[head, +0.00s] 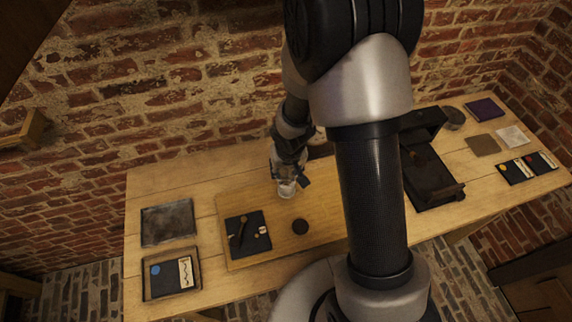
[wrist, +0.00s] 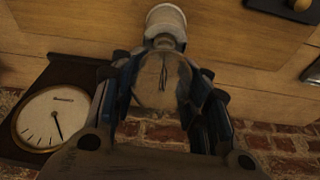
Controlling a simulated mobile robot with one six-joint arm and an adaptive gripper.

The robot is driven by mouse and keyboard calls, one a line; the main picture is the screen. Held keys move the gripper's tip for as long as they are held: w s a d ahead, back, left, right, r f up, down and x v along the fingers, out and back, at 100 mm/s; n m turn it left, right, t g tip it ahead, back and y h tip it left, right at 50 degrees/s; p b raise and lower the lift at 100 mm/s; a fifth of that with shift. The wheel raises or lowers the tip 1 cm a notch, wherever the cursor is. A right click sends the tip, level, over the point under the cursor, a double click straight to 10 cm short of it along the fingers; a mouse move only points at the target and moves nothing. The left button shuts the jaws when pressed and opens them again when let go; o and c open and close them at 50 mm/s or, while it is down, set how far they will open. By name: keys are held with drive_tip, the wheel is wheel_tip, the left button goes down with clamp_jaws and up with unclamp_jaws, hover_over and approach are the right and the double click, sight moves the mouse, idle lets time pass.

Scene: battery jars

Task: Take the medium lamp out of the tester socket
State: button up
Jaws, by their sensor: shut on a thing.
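A clear glass lamp (wrist: 160,88) with a thin filament shows between the fingers in the wrist view. My gripper (wrist: 161,68) is shut on its glass, one finger on each side. A white round socket (wrist: 166,20) is at the lamp's base end, in line with it; I cannot tell whether the base is still seated in it. In the head view my gripper (head: 286,176) is low over the wooden board, with the whitish socket (head: 287,190) just below it. The tester's dial (wrist: 54,118) is left of the gripper in the wrist view.
Two trays lie at left, one empty (head: 168,222). A brick wall is behind.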

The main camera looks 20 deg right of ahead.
drive_tip(key=shift+a+r+n+y+p, duration=0.15)
drive_tip(key=shift+n+y+p, duration=0.35)
drive_tip(key=shift+n+p, duration=2.45)
drive_tip(key=shift+a+m+p, duration=0.1)
drive_tip(key=shift+m+p, duration=0.35)
drive_tip(key=shift+p, duration=1.35)
drive_tip(key=shift+s+a+n+g+y+p, duration=0.1)
drive_tip(key=shift+n+g+y+p, duration=0.35)
drive_tip(key=shift+n+p, duration=1.9)
drive_tip(key=shift+s+a+n+y+p, duration=0.1)
drive_tip(key=shift+n+y+p, duration=0.5)
drive_tip(key=shift+p, duration=2.5)
drive_tip(key=shift+s+n+g+p, duration=0.1)
drive_tip(key=shift+n+g+p, duration=0.35)
drive_tip(key=shift+n+p, duration=1.45)
drive_tip(key=shift+m+p, duration=0.25)
drive_tip(key=shift+p, duration=0.3)
drive_tip(key=shift+s+a+n+g+p, duration=0.1)
drive_tip(key=shift+n+g+p, duration=0.2)
drive_tip(key=shift+n+p, duration=0.7)
